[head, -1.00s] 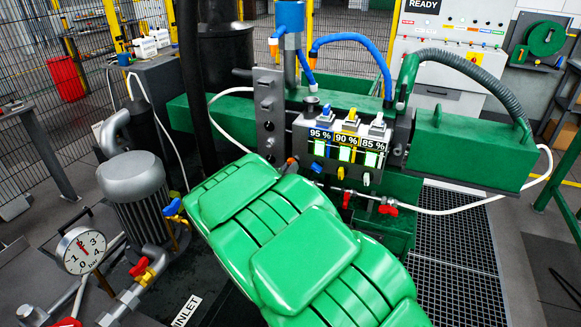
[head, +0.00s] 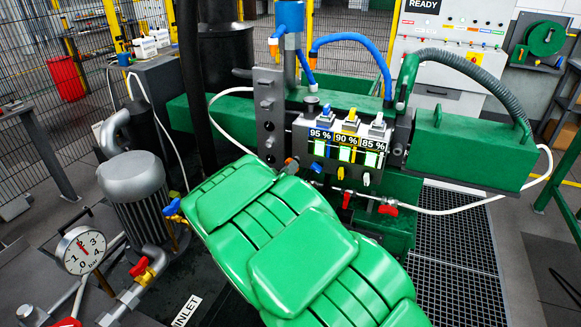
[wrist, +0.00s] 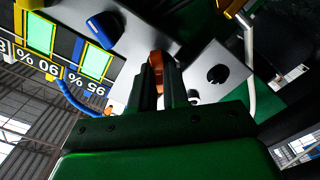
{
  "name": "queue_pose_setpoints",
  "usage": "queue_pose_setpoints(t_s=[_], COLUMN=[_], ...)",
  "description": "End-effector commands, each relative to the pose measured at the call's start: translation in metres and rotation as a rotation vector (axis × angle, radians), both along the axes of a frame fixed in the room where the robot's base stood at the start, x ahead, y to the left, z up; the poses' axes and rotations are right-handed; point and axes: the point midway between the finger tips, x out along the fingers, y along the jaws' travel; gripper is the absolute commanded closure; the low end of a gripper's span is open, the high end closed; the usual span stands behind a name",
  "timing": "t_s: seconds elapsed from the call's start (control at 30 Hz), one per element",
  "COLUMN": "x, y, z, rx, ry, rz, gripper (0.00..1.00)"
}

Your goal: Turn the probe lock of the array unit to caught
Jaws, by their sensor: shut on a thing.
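The array unit (head: 335,147) stands at the centre of the head view, with 95 %, 90 % and 85 % labels over lit green windows. A small orange-brown lever (head: 291,161), seemingly the probe lock, shows at its lower left just past my arm. In the wrist view, the lever (wrist: 156,58) is between the two dark fingers of my gripper (wrist: 159,74), which is shut on it. Its base and any position marks are hidden by the fingers. In the head view my green arm hides most of the gripper.
Blue (head: 325,111), yellow (head: 351,115) and white (head: 377,119) tabs top the unit. A grey perforated plate (head: 268,115) stands left of it. Red-handled valves (head: 388,210) and a white hose run below. A gauge (head: 82,250) and motor (head: 134,180) stand left.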

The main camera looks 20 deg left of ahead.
Motion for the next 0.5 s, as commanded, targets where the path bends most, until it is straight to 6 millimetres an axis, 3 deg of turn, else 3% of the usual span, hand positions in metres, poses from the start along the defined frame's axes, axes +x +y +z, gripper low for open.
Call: queue_pose_setpoints(t_s=[0.5], x=[-0.0001], y=[-0.0003], z=[0.0003], rx=[-0.105], ry=[-0.001], rz=[-0.001], gripper=[1.00])
